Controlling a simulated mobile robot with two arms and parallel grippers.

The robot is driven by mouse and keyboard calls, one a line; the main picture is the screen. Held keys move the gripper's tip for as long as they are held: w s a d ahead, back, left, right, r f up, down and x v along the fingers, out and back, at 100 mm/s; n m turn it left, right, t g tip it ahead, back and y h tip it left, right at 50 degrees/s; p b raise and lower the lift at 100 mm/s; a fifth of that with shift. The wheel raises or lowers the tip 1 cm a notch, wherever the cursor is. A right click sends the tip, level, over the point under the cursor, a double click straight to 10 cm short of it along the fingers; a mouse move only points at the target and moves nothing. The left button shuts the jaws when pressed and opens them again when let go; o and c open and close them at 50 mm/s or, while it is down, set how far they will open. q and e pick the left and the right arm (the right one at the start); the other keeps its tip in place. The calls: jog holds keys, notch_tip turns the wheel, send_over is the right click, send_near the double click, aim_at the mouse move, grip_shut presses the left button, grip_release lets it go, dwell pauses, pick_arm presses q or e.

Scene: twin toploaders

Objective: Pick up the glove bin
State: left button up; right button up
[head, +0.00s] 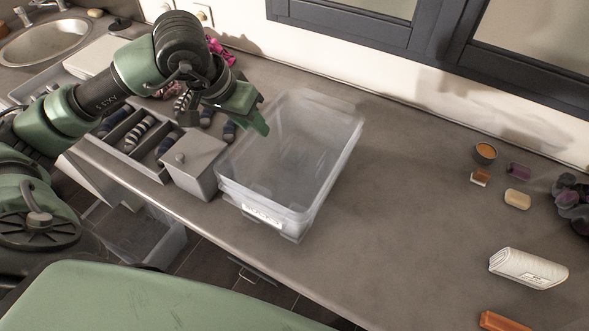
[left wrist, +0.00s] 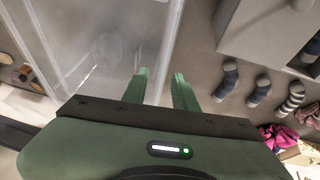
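A clear plastic bin (head: 330,165) with a white label (head: 263,217) on its near end stands on the grey counter; I cannot read the label surely. It looks empty. Its clear wall also shows in the left wrist view (left wrist: 85,45). My left gripper (head: 262,122) is over the bin's left long side. In the left wrist view its two green fingers (left wrist: 160,78) are apart, with the bin's side edge running between them in the picture. I cannot tell whether they touch it. My right gripper is not in view.
A grey lidded box (head: 196,165) stands close left of the bin, beside a divided tray (head: 117,150) of rolled socks. A white roll-shaped item (head: 528,268) and several small items lie to the right. A window frame borders the back.

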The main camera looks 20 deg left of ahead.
pick_arm(q)
grip_shut()
dwell(1.5)
